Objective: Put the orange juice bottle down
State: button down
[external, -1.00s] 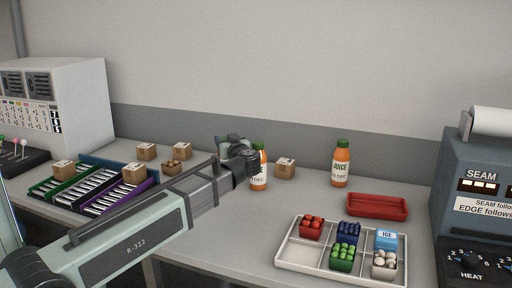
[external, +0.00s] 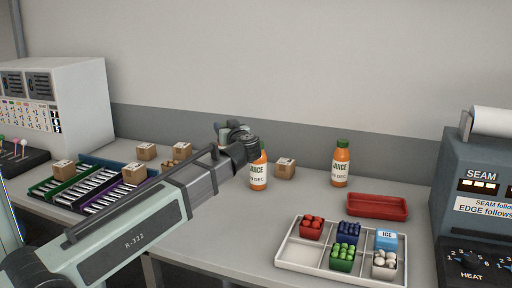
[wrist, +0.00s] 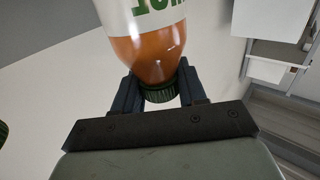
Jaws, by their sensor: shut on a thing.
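My gripper (wrist: 160,92) is shut on the neck and green cap of an orange juice bottle (wrist: 150,45). The bottle extends away from my palm, its white label cut off at the top of the wrist view. In the external view my gripper (external: 234,131) is above the back of the table, and the held bottle seems hidden behind my arm. A second juice bottle (external: 258,177) stands upright just right of my wrist, which covers its cap. A third juice bottle (external: 340,166) stands upright further right. A green piece (wrist: 2,133) shows at the left edge of the wrist view.
Small cardboard boxes, one (external: 285,169) beside the second bottle, stand on the table. Green, blue and purple racks lie left. A red tray (external: 378,207) and a white compartment tray (external: 296,258) with several small tubs are right. The sealing machine (external: 478,185) bounds the right side.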

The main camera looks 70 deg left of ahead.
notch_tip(320, 180, up, 5)
jog(key=shift+r, duration=0.1)
jog(key=s+a+r+n+g, duration=0.2)
jog(key=s+a, duration=0.5)
jog(key=s, duration=0.4)
jog(key=s+a+r+n+g, duration=0.1)
jog(key=s+a+r+g, duration=0.2)
jog(key=s+a, duration=0.6)
jog(key=w+d+f+m+t, duration=0.2)
jog(key=f+t, duration=0.3)
jog(key=f, duration=0.5)
jog(key=shift+w+m, duration=0.5)
jog(key=shift+m, duration=0.1)
jog(key=c, duration=0.6)
grip_release()
jog(key=shift+f, duration=0.1)
